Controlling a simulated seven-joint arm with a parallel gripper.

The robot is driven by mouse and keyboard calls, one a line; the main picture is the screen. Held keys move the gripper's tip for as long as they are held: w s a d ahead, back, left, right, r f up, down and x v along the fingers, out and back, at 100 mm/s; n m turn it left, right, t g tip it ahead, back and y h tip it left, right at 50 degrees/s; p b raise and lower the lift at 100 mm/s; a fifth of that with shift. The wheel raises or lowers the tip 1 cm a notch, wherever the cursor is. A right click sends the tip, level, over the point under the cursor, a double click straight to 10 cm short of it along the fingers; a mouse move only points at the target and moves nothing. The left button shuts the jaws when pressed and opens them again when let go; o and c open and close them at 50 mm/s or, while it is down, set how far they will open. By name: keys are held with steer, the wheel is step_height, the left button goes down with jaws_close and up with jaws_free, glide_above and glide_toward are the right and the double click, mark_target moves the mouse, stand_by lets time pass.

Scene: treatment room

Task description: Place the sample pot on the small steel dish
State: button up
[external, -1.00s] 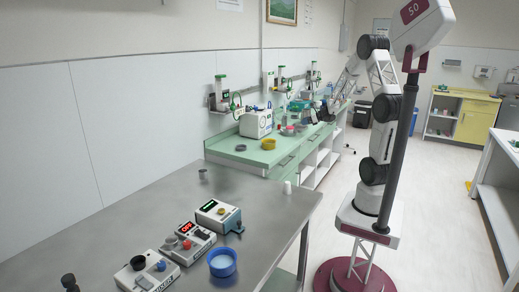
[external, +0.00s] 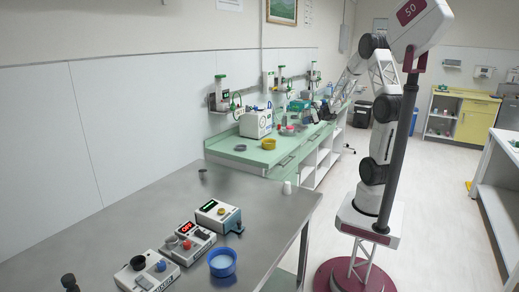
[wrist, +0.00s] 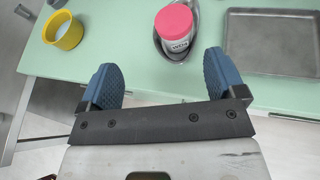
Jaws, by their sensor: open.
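The sample pot (wrist: 175,30), white with a pink lid and a dark-printed label, is near the top of the wrist view. It appears upright in the small steel dish (wrist: 183,57), whose rim shows around its lower part; its base contact is hidden. My gripper (wrist: 160,64) is open and empty, its blue fingers apart on the near side of the pot and dish. The external view shows the pink lid (external: 291,128) small on the far green counter, with fine detail of my gripper too small to read.
A yellow ring-shaped cup (wrist: 63,30) stands on the counter at left. A wide steel tray (wrist: 270,70) lies at right. Bare green counter (wrist: 120,35) shows between cup and dish. Bench devices stand along the wall behind the counter in the external view.

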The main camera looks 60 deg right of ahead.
steer(key=s+a+r+n+g+y, duration=0.1)
steer(key=s+a+r+n+g, duration=0.15)
steer(key=a+n, duration=0.45)
steer(key=s+a+r+n+g+y, duration=0.1)
steer(key=s+a+r+n+g, duration=0.2)
steer(key=a, duration=0.8)
steer(key=s+a+r+n+g+y, duration=0.1)
steer(key=s+a+r+n+g, duration=0.15)
steer(key=a+n, duration=0.5)
steer(key=s+a+r+n+g+h, duration=0.1)
steer(key=s+a+r+n+h, duration=0.1)
steer(key=s+a+n, duration=0.4)
steer(key=s+a+r+n+g+h, duration=0.1)
steer(key=s+a+r+n+h, duration=0.2)
steer(key=s+n, duration=0.7)
steer(key=s+a+h, duration=0.2)
steer(key=s+a, duration=0.1)
steer(key=a, duration=0.1)
steer(key=shift+s, duration=0.2)
